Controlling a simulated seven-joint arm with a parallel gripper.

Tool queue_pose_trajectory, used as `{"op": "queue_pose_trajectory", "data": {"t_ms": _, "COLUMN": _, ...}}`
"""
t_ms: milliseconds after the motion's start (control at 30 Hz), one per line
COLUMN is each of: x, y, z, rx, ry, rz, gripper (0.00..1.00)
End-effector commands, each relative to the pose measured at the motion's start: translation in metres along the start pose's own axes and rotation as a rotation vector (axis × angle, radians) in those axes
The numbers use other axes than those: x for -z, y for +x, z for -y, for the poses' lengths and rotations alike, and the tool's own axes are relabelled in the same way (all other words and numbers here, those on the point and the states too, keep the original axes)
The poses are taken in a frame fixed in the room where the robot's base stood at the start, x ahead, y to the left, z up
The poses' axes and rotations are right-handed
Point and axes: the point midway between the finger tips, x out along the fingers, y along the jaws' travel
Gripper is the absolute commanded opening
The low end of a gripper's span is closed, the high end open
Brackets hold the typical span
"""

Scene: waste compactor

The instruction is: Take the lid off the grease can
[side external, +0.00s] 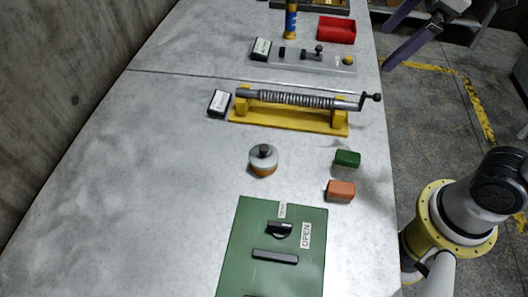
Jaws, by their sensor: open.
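The grease can (263,170) stands upright on the grey table, left of two small blocks. It is a short round can with an orange-brown lower band.
A green panel (245,240) marked OPEN, with a black knob and handle, lies in front of the can. Green (347,158) and orange (340,191) blocks sit to the right. A yellow spring fixture (290,118) stands behind. The table's left is clear.

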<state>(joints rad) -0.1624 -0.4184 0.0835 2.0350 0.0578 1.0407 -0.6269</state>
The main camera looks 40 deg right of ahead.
Motion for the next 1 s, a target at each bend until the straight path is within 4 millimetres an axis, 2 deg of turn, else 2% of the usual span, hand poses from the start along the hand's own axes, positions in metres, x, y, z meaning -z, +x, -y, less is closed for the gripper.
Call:
{"op": "queue_pose_trajectory", "data": {"t_ms": 33, "x": 0.023, "y": 0.011, "z": 0.001, "rx": 0.041, "ry": -0.084, "rz": 0.019, "gripper": 1.0}}
{"op": "queue_pose_trajectory", "data": {"t_ms": 200, "x": 0.091, "y": 0.051, "z": 0.018, "rx": 0.158, "ry": -0.339, "rz": 0.059, "gripper": 1.0}}
{"op": "queue_pose_trajectory", "data": {"t_ms": 300, "x": 0.121, "y": 0.081, "z": 0.038, "rx": 0.22, "ry": -0.446, "rz": 0.089, "gripper": 1.0}}
{"op": "queue_pose_trajectory", "data": {"t_ms": 400, "x": 0.139, "y": 0.108, "z": 0.061, "rx": 0.268, "ry": -0.506, "rz": 0.121, "gripper": 1.0}}
{"op": "queue_pose_trajectory", "data": {"t_ms": 500, "x": 0.145, "y": 0.128, "z": 0.08, "rx": 0.302, "ry": -0.546, "rz": 0.152, "gripper": 1.0}}
{"op": "queue_pose_trajectory", "data": {"t_ms": 600, "x": 0.144, "y": 0.14, "z": 0.094, "rx": 0.324, "ry": -0.572, "rz": 0.177, "gripper": 1.0}}
{"op": "queue_pose_trajectory", "data": {"t_ms": 767, "x": 0.14, "y": 0.154, "z": 0.102, "rx": 0.328, "ry": -0.579, "rz": 0.179, "gripper": 1.0}}
{"op": "queue_pose_trajectory", "data": {"t_ms": 1000, "x": 0.128, "y": 0.196, "z": 0.113, "rx": 0.327, "ry": -0.577, "rz": 0.179, "gripper": 1.0}}
